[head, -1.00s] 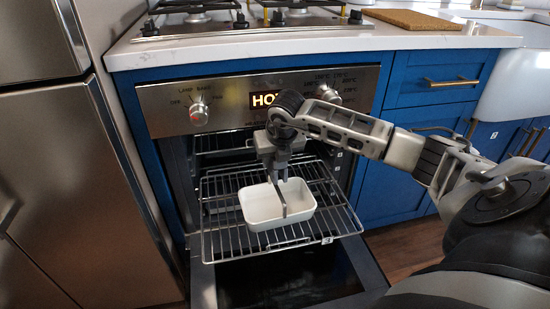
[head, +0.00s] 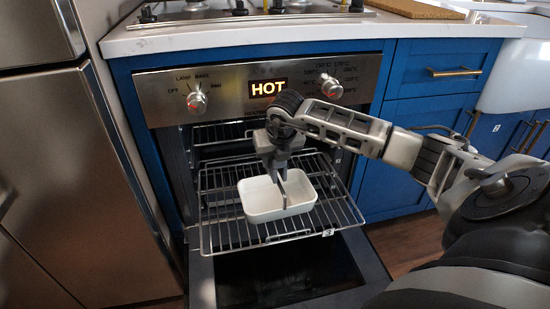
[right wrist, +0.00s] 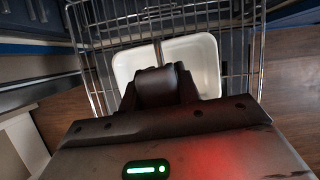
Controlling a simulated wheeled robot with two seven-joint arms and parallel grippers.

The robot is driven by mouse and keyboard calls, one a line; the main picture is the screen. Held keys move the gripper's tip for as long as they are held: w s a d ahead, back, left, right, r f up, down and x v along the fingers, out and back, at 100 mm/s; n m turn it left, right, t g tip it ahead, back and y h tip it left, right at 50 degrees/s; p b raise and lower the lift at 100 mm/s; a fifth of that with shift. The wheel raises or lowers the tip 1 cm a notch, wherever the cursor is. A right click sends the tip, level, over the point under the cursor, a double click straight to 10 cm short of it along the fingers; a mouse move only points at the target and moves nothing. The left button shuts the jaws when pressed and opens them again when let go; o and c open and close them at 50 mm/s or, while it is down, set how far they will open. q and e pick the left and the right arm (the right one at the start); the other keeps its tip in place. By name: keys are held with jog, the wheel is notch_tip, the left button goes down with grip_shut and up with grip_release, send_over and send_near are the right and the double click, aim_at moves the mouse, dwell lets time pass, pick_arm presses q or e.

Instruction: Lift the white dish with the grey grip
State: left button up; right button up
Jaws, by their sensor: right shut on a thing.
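The white dish (head: 262,213) is a rectangular, open dish on the pulled-out wire rack of the oven. A thin grey grip (head: 284,196) shows at its middle. My right gripper (head: 282,179) comes down from above over the dish and is shut on the grey grip; the fingertips are small and partly hidden. In the right wrist view the white dish (right wrist: 206,62) lies beyond the gripper, with a dark strip across its middle. I cannot see a clear gap between dish and rack. My left gripper is not in view.
The wire rack (head: 220,235) sticks out of the oven above its lowered door (head: 349,273). The oven panel display (head: 268,88) reads HOT. A steel fridge (head: 70,190) stands close on the left, blue cabinets (head: 430,80) on the right. A counter with a hob is above.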

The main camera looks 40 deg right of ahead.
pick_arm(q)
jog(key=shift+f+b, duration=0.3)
pick_arm(e)
jog(key=shift+f, duration=0.35)
jog(key=shift+f, duration=0.15)
jog(key=shift+f+b, duration=0.65)
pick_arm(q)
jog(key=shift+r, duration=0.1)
pick_arm(e)
jog(key=shift+f, duration=0.25)
